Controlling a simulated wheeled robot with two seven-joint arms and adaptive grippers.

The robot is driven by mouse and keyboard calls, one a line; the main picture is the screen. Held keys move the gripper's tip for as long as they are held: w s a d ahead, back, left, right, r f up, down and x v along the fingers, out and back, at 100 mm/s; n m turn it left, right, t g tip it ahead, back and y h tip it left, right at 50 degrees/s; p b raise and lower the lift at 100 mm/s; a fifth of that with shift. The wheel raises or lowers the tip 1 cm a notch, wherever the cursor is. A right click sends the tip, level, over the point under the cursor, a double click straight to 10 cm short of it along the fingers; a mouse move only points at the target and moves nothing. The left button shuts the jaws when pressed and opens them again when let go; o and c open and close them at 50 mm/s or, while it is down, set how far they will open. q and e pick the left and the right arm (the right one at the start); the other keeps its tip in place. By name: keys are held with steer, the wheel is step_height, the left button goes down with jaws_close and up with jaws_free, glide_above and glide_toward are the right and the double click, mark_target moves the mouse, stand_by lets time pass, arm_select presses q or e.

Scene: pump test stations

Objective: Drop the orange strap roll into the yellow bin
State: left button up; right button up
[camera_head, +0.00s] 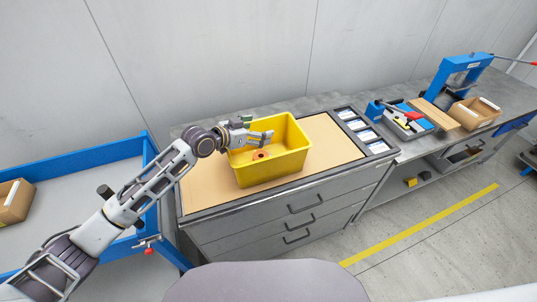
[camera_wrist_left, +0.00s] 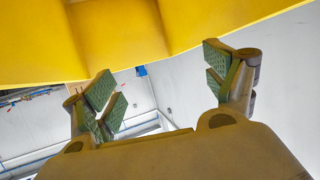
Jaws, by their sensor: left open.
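The yellow bin (camera_head: 270,174) stands on the tan top of the grey workbench in the head view. Its yellow wall also fills the top of the left wrist view (camera_wrist_left: 115,35). The orange strap roll (camera_head: 261,155) lies inside the bin, seen through the open top, partly below my gripper. My left gripper (camera_head: 259,130) is over the bin's left part, fingers pointing right. It is open with nothing between its fingers, which show spread apart with green pads in the left wrist view (camera_wrist_left: 166,88). My right gripper is in neither view.
A blue-framed cart (camera_head: 100,151) with a cardboard box (camera_head: 14,200) stands at the left. Labelled compartments (camera_head: 361,130) line the bench's right side. A blue press (camera_head: 462,73), a tool tray (camera_head: 407,121) and a cardboard box (camera_head: 474,113) stand further right. The bench top is clear left of the bin.

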arm_select(q)
steer(key=v, duration=1.2)
stand_by(0.8)
steer(key=shift+w, duration=0.1)
stand_by(0.9)
